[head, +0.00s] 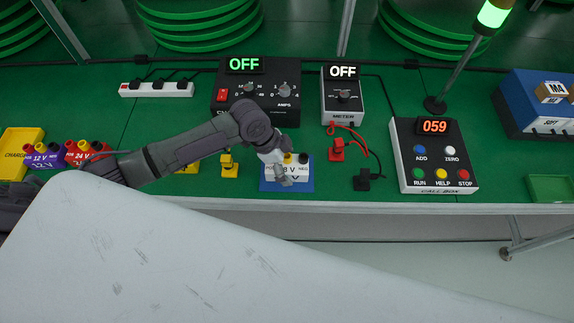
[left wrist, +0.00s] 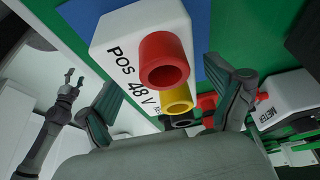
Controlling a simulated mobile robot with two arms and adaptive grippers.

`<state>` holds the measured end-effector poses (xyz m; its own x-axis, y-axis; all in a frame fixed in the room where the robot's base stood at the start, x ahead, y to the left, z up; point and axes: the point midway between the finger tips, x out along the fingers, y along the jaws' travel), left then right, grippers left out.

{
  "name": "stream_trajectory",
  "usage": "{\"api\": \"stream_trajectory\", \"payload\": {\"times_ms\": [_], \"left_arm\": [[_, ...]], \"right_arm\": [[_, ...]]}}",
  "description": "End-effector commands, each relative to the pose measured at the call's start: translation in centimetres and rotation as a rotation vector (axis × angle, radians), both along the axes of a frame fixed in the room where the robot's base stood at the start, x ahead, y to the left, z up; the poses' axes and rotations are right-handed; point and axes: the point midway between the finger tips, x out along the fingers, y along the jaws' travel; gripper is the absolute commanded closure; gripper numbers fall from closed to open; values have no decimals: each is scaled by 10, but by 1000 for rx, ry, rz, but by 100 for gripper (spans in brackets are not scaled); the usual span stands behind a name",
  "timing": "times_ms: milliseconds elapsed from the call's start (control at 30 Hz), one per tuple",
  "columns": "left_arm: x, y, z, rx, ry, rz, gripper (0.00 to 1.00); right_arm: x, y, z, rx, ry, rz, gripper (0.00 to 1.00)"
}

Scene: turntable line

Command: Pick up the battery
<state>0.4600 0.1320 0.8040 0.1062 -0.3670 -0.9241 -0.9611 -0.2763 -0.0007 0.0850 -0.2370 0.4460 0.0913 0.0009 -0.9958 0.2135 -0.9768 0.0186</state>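The white 48 V battery (head: 287,173) sits on a blue pad (head: 302,186) near the table's front edge. In the left wrist view the battery (left wrist: 118,48) shows its "POS 48 V" face and red, yellow and black round posts. My left gripper (head: 277,168) is over it in the head view and hides part of its top. In the left wrist view my left gripper (left wrist: 168,100) has its fingers spread apart, with the posts showing between them. My right gripper (left wrist: 74,78) shows small at the left of that view, its fingertips apart and empty.
A purple 12 V battery (head: 44,157) and a red 24 V battery (head: 80,153) stand left by a yellow charger (head: 20,146). Red (head: 337,151) and black (head: 363,181) meter plugs stand close right. A power supply (head: 256,103), meter (head: 343,100) and call box (head: 433,158) stand around.

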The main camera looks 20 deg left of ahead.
Motion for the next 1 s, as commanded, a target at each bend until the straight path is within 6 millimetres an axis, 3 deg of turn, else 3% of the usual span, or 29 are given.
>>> {"api": "stream_trajectory", "payload": {"times_ms": [67,500,833,1000], "left_arm": [[0,0,0,0,0,0,26],[0,0,0,0,0,0,99],[1,0,5,-3,-4,0,100],[2,0,17,-3,-5,0,100]], "right_arm": [[0,0,0,0,0,0,42],[0,0,0,0,0,-1,42],[0,2,-1,2,0,-2,42],[0,4,-3,5,0,-2,42]]}}
